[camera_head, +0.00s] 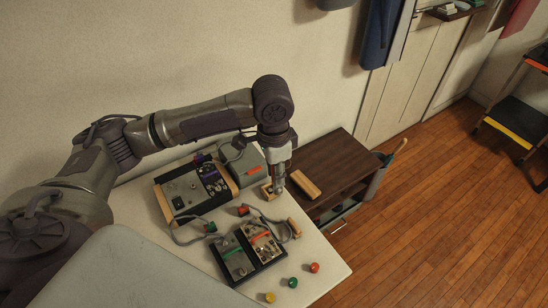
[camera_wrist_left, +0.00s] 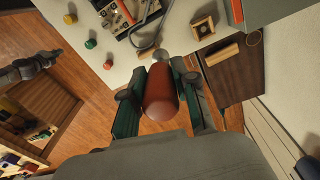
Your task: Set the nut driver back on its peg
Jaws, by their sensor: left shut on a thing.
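My left gripper (camera_head: 278,184) points down over the right part of the white table. In the left wrist view the left gripper (camera_wrist_left: 162,72) is shut on the nut driver (camera_wrist_left: 161,96). Its thick red-brown handle lies between the green-sided fingers, with a round grey end beyond it. The nut driver is hard to make out in the head view. Close by the gripper is a small wooden block with a square opening (camera_wrist_left: 202,27). I cannot make out a peg. A dark grey shape at the left of the wrist view looks like my right arm's end; its jaws are unclear.
A dark brown cabinet (camera_head: 335,160) adjoins the table, with a wooden block (camera_head: 305,184) on top. A grey box (camera_head: 243,168), a cabled panel unit (camera_head: 180,192) and a black-framed unit (camera_head: 248,252) crowd the table. Yellow (camera_head: 269,297), green (camera_head: 292,282) and red (camera_head: 314,267) buttons line its front.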

